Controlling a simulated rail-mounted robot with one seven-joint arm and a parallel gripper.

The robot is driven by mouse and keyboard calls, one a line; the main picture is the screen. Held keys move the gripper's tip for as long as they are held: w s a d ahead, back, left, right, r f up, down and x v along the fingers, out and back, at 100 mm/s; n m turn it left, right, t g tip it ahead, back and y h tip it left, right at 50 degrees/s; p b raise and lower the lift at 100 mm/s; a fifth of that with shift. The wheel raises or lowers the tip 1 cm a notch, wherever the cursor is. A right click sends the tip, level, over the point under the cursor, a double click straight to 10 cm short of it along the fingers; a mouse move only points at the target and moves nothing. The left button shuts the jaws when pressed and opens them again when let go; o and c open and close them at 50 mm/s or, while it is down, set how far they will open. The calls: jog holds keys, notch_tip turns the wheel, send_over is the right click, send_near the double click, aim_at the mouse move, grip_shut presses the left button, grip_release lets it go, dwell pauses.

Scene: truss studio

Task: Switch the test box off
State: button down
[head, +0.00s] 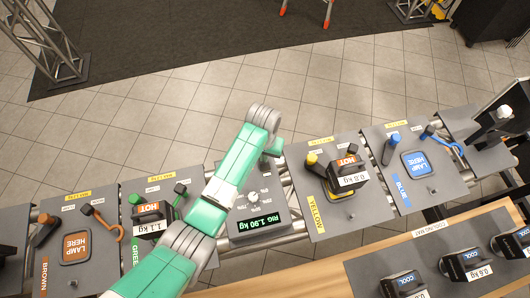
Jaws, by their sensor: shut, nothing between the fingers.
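No label in the head view reads "test box", so I cannot tell for certain which unit it is. A grey panel (235,229) in the middle of the row has a pale round knob (253,197) with small percent marks and a lit green display (262,225) reading "RIG 1.90 kg". At the far right a dark unit (480,126) with an upright back plate carries a pale rounded piece (503,112); its switch state is unclear. My green and white arm reaches up over the row, left of the display panel. My gripper does not show; it is hidden or out of frame.
Yellow (375,208) and green (133,253) panels hold black lamps tagged "HOT". Blue (430,197) and brown (95,267) panels have bare "LAMP HERE" pads. Several "COOL" lamps stand on the cooling mat (425,250) at lower right. Tiled floor lies beyond.

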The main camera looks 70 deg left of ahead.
jog(key=shift+f, duration=0.25)
notch_tip(320, 180, up, 7)
jog(key=p, duration=0.7)
jog(key=shift+r, duration=0.15)
